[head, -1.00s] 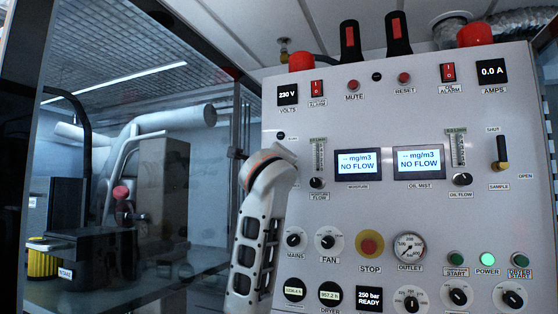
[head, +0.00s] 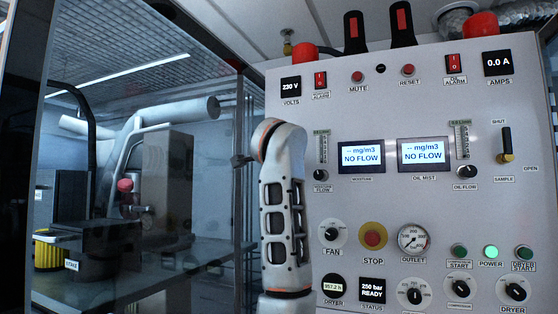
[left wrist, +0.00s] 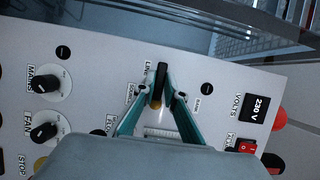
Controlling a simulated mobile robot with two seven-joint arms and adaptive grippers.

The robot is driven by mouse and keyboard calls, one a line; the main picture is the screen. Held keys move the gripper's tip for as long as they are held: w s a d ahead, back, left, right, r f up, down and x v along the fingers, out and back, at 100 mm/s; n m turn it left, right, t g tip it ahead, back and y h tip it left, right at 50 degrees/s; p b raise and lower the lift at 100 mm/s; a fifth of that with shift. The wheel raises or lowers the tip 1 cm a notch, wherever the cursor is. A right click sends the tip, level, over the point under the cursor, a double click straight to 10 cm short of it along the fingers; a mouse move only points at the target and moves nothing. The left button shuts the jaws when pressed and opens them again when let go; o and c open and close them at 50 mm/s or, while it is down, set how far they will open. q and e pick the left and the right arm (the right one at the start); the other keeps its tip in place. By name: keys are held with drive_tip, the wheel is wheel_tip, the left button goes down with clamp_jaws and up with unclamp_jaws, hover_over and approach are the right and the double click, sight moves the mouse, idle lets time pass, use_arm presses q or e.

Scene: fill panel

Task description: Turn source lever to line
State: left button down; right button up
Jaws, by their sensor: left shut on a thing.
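The source lever (left wrist: 161,80) shows in the left wrist view as a black handle with a yellow end, between my fingers. My left gripper (left wrist: 157,88) is shut on it with teal fingers on both sides. The handle points up in that view, beside the small LINE label (left wrist: 148,72). In the head view my left arm hides the lever and gripper. My right gripper is not in view.
The grey control panel (head: 350,215) carries the MAINS (left wrist: 46,80) and FAN (head: 331,233) knobs, a red STOP button (head: 373,238) and two NO FLOW displays. A separate sample lever (head: 506,143) is at the right. A glass-walled bay with machinery (head: 150,190) lies left.

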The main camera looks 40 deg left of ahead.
use_arm(q)
drive_tip(key=shift+f, duration=0.1)
idle(0.3)
drive_tip(key=c, duration=2.1)
unclamp_jaws()
drive_tip(key=v, duration=1.2)
